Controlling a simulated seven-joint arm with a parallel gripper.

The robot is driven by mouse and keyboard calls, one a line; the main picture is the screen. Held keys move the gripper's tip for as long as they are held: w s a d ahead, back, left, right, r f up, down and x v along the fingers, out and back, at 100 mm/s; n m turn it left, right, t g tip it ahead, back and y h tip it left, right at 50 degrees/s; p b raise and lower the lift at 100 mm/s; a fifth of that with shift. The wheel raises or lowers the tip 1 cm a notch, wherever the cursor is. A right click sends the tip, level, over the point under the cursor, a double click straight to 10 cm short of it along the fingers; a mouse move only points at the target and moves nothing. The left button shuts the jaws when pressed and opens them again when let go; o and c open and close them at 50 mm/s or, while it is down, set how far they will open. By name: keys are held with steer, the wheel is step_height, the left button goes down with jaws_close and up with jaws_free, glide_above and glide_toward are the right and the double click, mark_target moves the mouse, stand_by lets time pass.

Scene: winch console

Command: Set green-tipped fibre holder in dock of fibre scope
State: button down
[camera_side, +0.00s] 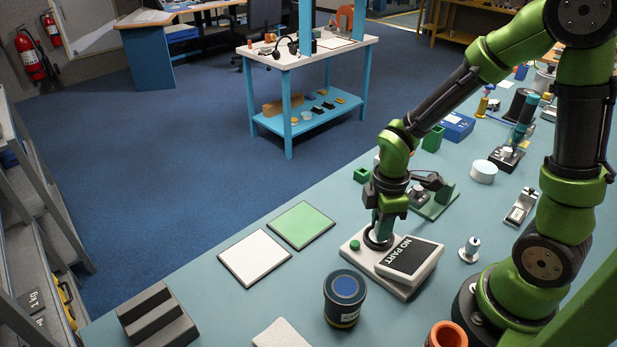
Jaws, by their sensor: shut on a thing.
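The fibre scope (365,262) is a pale low box on the bench, with a tilted dark screen (408,256) reading "NO PART" and a small green knob (355,244) at its left. A dark ring, which looks like its dock (377,241), is on top, left of the screen. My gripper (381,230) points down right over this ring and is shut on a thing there. The fingers and ring hide most of the held thing. I cannot make out a green tip, or whether the thing touches the dock.
A dark blue-topped jar (345,299) stands in front of the scope. White (255,257) and green (302,224) mats lie to the left. A grey stepped block (157,320) is front left. A small silver-and-white post (470,249) stands right of the scope. A green-based fixture (436,203) stands behind.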

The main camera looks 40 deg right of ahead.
steer(key=shift+f, duration=0.1)
steer(key=c, duration=0.9)
jaws_free()
steer(key=shift+s+a+r+m+t+y, duration=0.55)
steer(key=shift+r+m+t, duration=0.65)
steer(key=shift+r+m, duration=1.8)
steer(key=shift+s+a+r+m+t+y, duration=0.2)
steer(key=shift+s+r+m+t, duration=0.8)
steer(key=shift+r+m, duration=2)
steer(key=shift+s+a+r+m+t+y, duration=0.4)
steer(key=shift+r+m+t, duration=1.05)
steer(key=shift+r, duration=3)
steer(key=shift+a, duration=0.15)
